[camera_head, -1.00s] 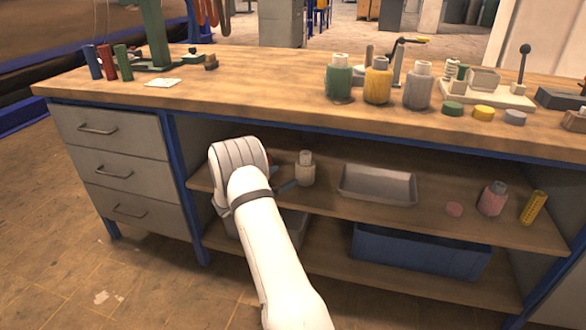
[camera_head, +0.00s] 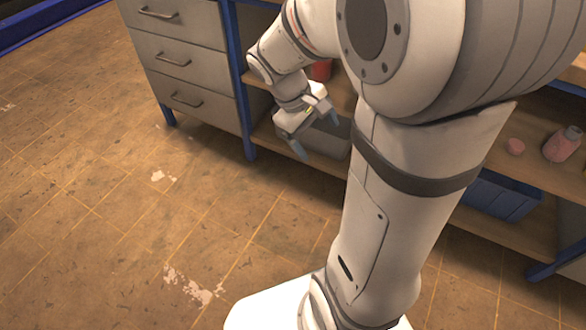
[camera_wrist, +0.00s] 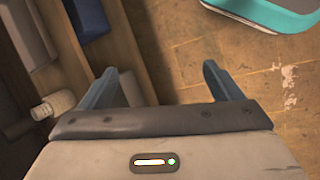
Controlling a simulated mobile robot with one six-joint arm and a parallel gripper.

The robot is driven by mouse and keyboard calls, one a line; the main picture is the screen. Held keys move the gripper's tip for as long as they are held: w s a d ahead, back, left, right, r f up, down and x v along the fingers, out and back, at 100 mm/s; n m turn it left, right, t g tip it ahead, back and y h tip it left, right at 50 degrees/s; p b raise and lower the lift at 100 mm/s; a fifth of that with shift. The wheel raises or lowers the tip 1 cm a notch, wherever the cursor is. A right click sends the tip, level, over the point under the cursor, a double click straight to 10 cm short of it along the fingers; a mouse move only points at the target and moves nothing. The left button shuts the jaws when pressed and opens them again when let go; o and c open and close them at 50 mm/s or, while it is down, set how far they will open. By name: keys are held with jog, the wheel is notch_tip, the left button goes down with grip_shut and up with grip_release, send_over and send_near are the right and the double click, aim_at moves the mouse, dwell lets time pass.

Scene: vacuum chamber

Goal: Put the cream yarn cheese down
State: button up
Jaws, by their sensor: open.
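The cream yarn cheese (camera_wrist: 62,102) is on the wooden shelf at the left of the wrist view, with its narrower end toward the lower left. It stands clear of my gripper, to the left of the left finger. In the head view my arm hides it. My gripper (camera_wrist: 160,82) is open with nothing between its fingers. In the head view my gripper (camera_head: 315,132) is in front of the bench's open shelves, pointing down, its fingers apart.
A grey tray (camera_wrist: 27,38) and a blue bin (camera_wrist: 86,18) show in the wrist view. A grey bin (camera_head: 328,140) sits on the lower shelf near my gripper. The floor in front is open.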

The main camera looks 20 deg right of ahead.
jog(key=s+a+m+t+y, duration=0.2)
jog(key=s+a+m+y, duration=0.2)
jog(key=s+a, duration=0.4)
jog(key=shift+s+a+r+m+y, duration=0.15)
jog(key=shift+a+r+m+y, duration=0.1)
jog(key=shift+a+m+y, duration=0.05)
